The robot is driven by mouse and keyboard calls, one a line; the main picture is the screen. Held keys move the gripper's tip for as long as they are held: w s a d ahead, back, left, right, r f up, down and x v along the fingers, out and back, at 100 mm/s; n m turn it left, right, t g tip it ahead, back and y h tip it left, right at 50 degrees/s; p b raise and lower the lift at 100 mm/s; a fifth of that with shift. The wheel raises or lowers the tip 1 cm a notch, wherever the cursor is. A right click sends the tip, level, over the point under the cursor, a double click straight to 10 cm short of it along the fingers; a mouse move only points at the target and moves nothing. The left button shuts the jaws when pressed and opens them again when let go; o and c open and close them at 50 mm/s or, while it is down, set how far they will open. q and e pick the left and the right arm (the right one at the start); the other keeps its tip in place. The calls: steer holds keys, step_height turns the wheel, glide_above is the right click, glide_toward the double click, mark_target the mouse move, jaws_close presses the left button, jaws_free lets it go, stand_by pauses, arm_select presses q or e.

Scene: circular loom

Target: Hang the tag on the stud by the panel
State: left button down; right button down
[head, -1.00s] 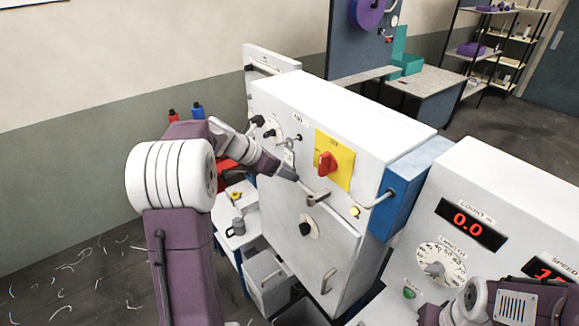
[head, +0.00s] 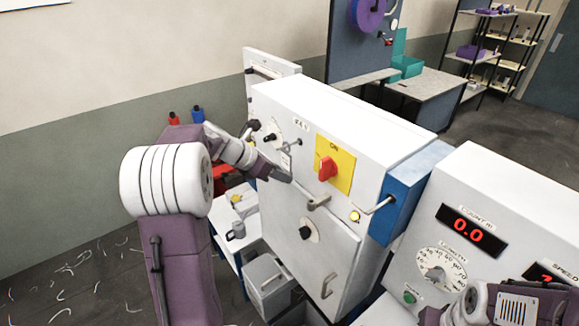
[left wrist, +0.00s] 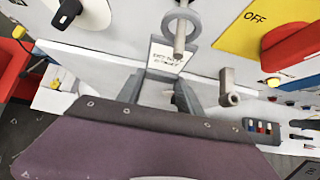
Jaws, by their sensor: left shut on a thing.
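The tag (left wrist: 168,55) is a small white plate with dark lettering and a grey ring (left wrist: 167,24) at its top. My left gripper (left wrist: 160,80) is shut on the tag's lower part. In the head view the gripper (head: 287,177) is at the white cabinet's front, and the tag (head: 286,160) shows just above its tips. The stud (left wrist: 180,42) is a grey peg that shows across the ring's opening; I cannot tell how far it passes through. The stud (head: 297,143) sits left of the yellow switch panel (head: 346,165). My right gripper is out of view.
A red rotary switch (head: 327,168) is on the yellow panel. A grey lever (head: 318,202) and a black knob (head: 306,232) stick out below. Another black knob (left wrist: 67,13) is left of the stud. A blue box (head: 408,190) juts out at the right.

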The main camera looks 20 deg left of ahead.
arm_select(q)
steer(key=s, duration=0.1)
steer(key=s+a, duration=0.1)
steer(key=s, duration=0.1)
steer(key=s+a, duration=0.1)
steer(key=shift+s+a+r, duration=0.2)
steer(key=shift+a+r, duration=0.05)
steer(key=shift+r, duration=0.1)
steer(key=shift+w, duration=0.1)
